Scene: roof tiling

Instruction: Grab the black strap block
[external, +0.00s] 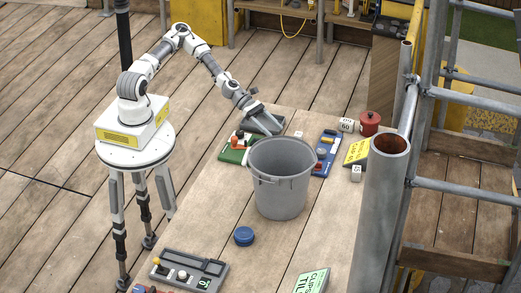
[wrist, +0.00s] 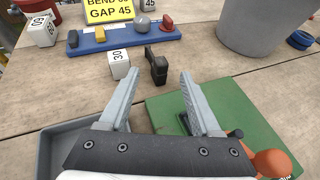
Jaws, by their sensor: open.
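The black strap block (wrist: 157,66) stands upright on the wooden tabletop in the wrist view, just past the fingertips and between their lines. My gripper (wrist: 161,76) is open and empty, with one finger to the left and one to the right of the block in the picture. No contact with the block shows. In the external view my gripper (external: 252,108) is low over the far-left part of the table, behind the grey bucket. I cannot make out the black block in that view.
A white cube marked 30 (wrist: 119,65) stands just left of the block. A green board (wrist: 225,115) lies at right, a grey tray (wrist: 65,150) at lower left. A blue board (wrist: 125,38) and yellow sign (wrist: 108,10) are beyond. The grey bucket (external: 282,180) stands nearby.

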